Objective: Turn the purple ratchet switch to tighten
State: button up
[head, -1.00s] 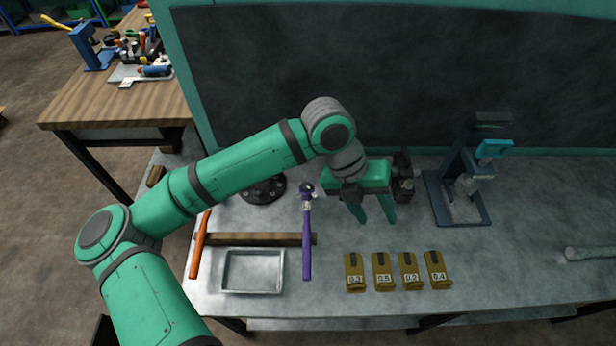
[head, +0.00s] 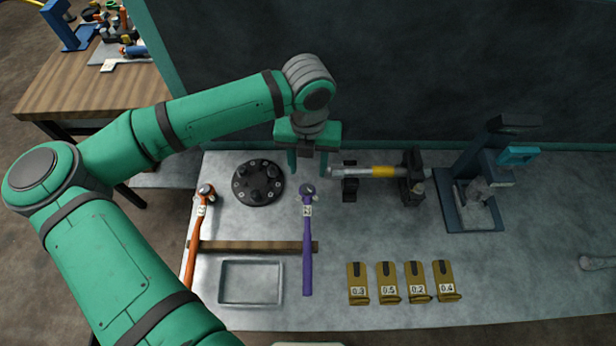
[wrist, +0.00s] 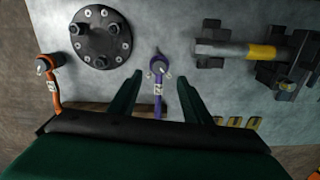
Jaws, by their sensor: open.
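The purple ratchet (head: 307,245) lies on the grey bench, its handle toward the front edge and its round head with the switch (head: 308,189) at the far end. A white label sits just below the head. My gripper (head: 307,170) is open and empty above and just behind the ratchet head. In the wrist view, the ratchet head (wrist: 158,65) shows between and beyond the two green fingers (wrist: 155,88), with clear space around it. The switch's setting is too small to read.
An orange ratchet (head: 195,235) lies to the left, and a wooden strip (head: 255,246) runs under the handles. A black bolted flange (head: 258,182) stands left, a shaft with a yellow band (head: 383,171) right. A metal tray (head: 250,262) and several yellow gauge blocks (head: 388,283) lie in front.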

aim_at(307, 189)
jog(key=f, duration=0.7)
jog(key=shift+s+a, duration=0.1)
jog(key=shift+s, duration=0.3)
jog(key=shift+w+f, duration=0.15)
jog(key=shift+f, duration=0.45)
jog(key=shift+c, duration=0.2)
jog(key=c, duration=1)
